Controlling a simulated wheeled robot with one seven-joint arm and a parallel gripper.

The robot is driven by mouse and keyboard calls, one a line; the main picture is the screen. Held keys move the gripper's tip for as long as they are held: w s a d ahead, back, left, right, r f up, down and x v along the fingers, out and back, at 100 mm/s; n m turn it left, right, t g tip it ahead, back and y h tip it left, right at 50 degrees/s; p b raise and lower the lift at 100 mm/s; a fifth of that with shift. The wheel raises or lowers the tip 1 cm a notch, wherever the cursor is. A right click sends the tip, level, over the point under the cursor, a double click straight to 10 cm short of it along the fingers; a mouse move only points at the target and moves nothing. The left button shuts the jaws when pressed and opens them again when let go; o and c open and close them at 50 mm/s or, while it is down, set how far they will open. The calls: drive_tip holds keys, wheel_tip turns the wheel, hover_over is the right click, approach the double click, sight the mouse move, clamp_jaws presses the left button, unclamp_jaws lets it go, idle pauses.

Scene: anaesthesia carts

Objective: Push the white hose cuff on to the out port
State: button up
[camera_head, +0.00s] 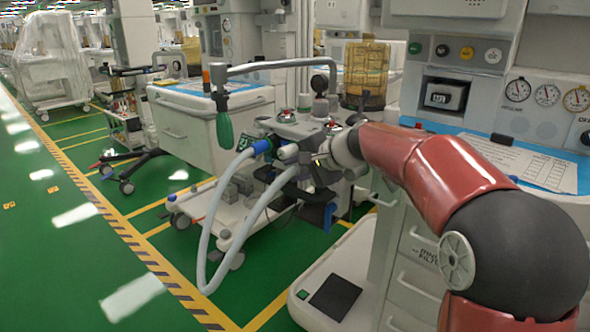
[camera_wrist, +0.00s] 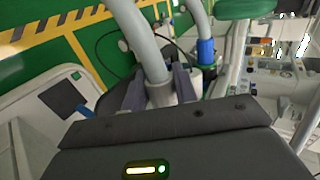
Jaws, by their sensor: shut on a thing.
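The white hose cuff (camera_wrist: 160,96) sits between the two fingers of my gripper (camera_wrist: 158,84) in the wrist view, with its grey hose (camera_wrist: 140,38) running up from it. In the head view the white cuff (camera_head: 288,152) shows just left of my gripper (camera_head: 308,160), at the front of the grey absorber block (camera_head: 300,127). A blue cuff (camera_head: 261,147) on the other hose end is beside it to the left.
The grey hose (camera_head: 205,235) loops down in front of the cart. A green breathing bag (camera_head: 224,128) hangs from a curved arm at the left. An amber canister (camera_head: 366,72) stands behind. A white drawer unit (camera_head: 412,262) is close at the right. Green floor is free at the left.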

drive_tip(key=shift+w+d, duration=0.35)
drive_tip(key=shift+w, duration=0.1)
drive_tip(key=shift+s, duration=0.1)
drive_tip(key=shift+s+a, duration=0.5)
drive_tip(key=shift+s, duration=0.1)
drive_tip(key=shift+b, duration=0.4)
idle(1.2)
drive_tip(key=shift+w+d, duration=0.5)
drive_tip(key=shift+w, duration=0.15)
drive_tip(key=o, duration=1)
drive_tip(key=shift+v, duration=3.9)
